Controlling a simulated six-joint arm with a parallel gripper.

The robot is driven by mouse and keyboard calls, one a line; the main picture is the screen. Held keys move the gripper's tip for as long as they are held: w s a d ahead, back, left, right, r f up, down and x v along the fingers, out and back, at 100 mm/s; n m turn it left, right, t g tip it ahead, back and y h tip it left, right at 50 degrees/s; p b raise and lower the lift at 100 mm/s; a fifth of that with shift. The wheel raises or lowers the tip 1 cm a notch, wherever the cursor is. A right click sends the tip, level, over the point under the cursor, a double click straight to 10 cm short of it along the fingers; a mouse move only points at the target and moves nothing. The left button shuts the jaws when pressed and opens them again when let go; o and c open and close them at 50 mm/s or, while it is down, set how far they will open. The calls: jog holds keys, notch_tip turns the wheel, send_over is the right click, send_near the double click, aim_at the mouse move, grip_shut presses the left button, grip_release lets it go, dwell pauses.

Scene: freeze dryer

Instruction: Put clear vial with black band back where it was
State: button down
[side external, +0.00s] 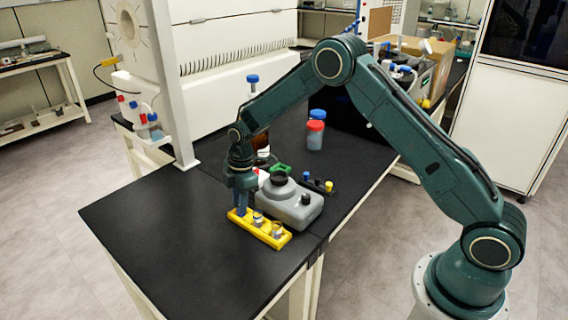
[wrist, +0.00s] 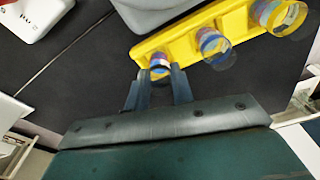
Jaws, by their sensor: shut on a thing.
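A yellow rack (side external: 246,226) stands on the black bench and crosses the upper part of the wrist view (wrist: 182,38). My gripper (side external: 241,207) points down at the rack's left end. In the wrist view my gripper (wrist: 158,74) is shut on a small clear vial (wrist: 160,62) with coloured bands near its top. A black band on it cannot be made out. The vial is at the rack's end position; whether it is seated or just above cannot be told. Two other banded clear vials, a middle one (side external: 258,219) and an end one (side external: 277,230), stand in the rack.
A grey jug (side external: 296,209) with a black cap stands close behind the rack. A small black rack (side external: 322,187) with blue and yellow caps and a red-capped bottle (side external: 315,136) are farther back. The bench (side external: 140,225) left of the rack is clear.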

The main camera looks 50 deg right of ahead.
jog(key=shift+f, duration=0.15)
jog(key=c, duration=1.2)
grip_release()
notch_tip(320, 180, up, 12)
jog(key=d, duration=0.1)
jog(key=shift+s+d+r, duration=0.2)
